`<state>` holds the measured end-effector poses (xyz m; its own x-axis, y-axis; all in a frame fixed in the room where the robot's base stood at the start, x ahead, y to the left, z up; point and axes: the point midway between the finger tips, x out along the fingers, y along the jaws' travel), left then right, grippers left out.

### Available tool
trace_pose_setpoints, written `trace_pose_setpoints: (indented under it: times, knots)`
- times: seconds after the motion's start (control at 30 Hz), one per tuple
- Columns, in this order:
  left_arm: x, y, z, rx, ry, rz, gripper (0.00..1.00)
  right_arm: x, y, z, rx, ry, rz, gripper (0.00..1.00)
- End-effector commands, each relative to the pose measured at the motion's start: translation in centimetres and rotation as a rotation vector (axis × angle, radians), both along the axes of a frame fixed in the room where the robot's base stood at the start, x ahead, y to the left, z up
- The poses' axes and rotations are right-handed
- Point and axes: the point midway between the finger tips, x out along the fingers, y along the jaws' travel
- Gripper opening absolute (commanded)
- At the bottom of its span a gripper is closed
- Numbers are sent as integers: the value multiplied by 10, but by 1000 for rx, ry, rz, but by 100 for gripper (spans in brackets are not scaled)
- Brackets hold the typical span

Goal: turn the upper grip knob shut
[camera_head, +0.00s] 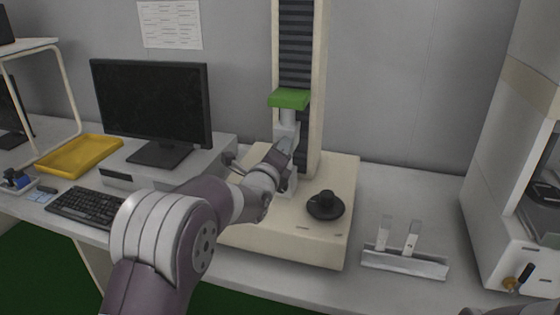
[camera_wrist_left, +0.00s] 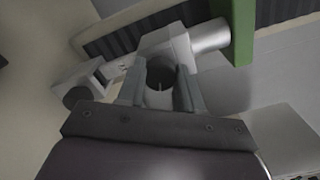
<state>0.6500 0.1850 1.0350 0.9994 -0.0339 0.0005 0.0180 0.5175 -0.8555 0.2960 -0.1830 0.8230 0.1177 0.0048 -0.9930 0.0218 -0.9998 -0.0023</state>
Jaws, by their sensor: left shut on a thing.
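The upper grip (camera_head: 286,133) is a pale grey block hanging on a short shaft below the green crosshead (camera_head: 289,99) of the testing machine. It also shows in the left wrist view (camera_wrist_left: 165,45), where the green crosshead (camera_wrist_left: 241,30) stands to its right. My left gripper (camera_head: 279,158) is at the front of the grip; my wrist hides the knob in the head view. In the left wrist view my left gripper's fingers (camera_wrist_left: 160,92) are shut on both sides of the round dark-grey upper grip knob (camera_wrist_left: 160,70). My right gripper is not in view.
The machine's cream base (camera_head: 300,245) carries a black round part (camera_head: 325,205). A white rack with two upright pieces (camera_head: 405,262) stands to the right. A monitor (camera_head: 152,100), keyboard (camera_head: 88,207) and yellow tray (camera_head: 80,156) are on the left. The tall column rises behind the grip.

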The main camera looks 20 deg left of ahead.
Motion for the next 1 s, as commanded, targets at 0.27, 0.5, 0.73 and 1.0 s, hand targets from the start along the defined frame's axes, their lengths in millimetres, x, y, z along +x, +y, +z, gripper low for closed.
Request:
trace_pose_setpoints:
  times: [0.27, 0.5, 0.73, 1.0]
  knots:
    - [0, 0, -4, 133, -2, -1, 5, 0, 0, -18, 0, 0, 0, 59]
    - [0, 0, -2, 183, -2, -1, 5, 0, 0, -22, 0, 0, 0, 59]
    - [0, 0, -2, 192, -2, -1, 5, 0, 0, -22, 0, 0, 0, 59]
    - [0, 0, -2, 191, -2, -1, 52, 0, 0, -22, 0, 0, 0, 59]
